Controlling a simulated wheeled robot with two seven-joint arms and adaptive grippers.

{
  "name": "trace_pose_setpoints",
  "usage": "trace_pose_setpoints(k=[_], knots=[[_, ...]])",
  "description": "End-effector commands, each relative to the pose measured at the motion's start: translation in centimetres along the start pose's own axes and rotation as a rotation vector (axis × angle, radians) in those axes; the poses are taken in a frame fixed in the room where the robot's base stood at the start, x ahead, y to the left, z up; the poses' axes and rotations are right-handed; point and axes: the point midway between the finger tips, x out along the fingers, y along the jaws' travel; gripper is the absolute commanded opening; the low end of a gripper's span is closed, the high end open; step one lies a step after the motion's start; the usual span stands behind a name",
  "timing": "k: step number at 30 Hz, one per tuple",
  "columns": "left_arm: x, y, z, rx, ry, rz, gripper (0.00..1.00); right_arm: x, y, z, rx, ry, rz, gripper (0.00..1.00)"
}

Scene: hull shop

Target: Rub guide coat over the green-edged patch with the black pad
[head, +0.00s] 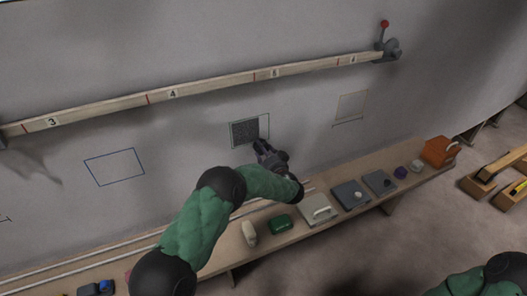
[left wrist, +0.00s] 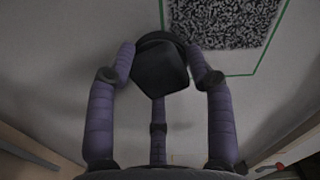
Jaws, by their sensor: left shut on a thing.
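My left gripper (head: 262,147) is at the hull wall, at the lower right of the green-edged patch (head: 264,127). It is shut on the black pad (left wrist: 160,66), which shows between the fingers in the left wrist view. Dark speckled coat (head: 244,132) covers most of the patch; a plain grey strip is left along its right side in the head view. In the left wrist view the coat (left wrist: 225,20) lies beyond the pad, inside the green line (left wrist: 272,48). I cannot tell whether the pad touches the wall. My right gripper is out of view.
A blue-edged patch (head: 115,167) is to the left and a pale-edged one (head: 350,107) to the right. A numbered batten (head: 215,91) runs above. Below, a long bench (head: 295,236) holds a green block (head: 280,223), grey trays and an orange box (head: 438,151).

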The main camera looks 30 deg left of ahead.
Motion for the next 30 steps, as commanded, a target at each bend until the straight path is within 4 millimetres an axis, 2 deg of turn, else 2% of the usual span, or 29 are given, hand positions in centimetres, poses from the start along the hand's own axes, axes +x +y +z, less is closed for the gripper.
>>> trace_pose_setpoints(k=[23,30], knots=[[0.9,0.0,0.0,0.0,0.0,0.0,0.24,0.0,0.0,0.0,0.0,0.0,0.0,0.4],[1.0,-1.1,-0.5,-0.002,0.001,-0.001,0.24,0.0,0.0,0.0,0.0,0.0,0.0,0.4]])
